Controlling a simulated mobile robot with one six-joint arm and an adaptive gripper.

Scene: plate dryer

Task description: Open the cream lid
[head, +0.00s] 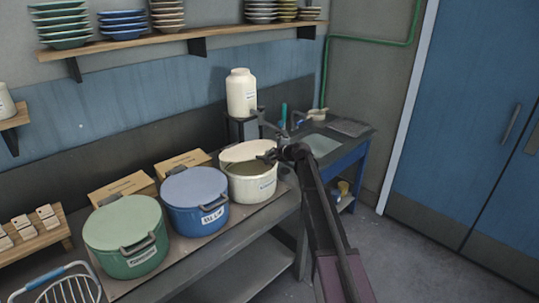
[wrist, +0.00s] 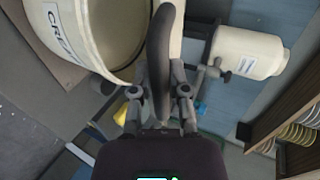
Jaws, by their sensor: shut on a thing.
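The cream pot (head: 252,187) stands at the right end of the row of pots, and its dark inside shows below the lid. In the wrist view the labelled cream pot (wrist: 70,28) is at the upper left, its mouth open to view. The cream lid (head: 245,151) is raised and tilted above the pot. In the wrist view the lid (wrist: 174,45) is nearly edge-on, with its dark curved handle (wrist: 158,55) beside it. My gripper (head: 270,157) is at the lid's right edge. In the wrist view my gripper (wrist: 168,92) is shut on the handle.
A blue-lidded pot (head: 194,203) and a green-lidded pot (head: 127,240) stand to the left on the counter. A cream jar (head: 241,93) stands behind the cream pot on a dark stand. Plate shelves (head: 180,38) run along the wall above.

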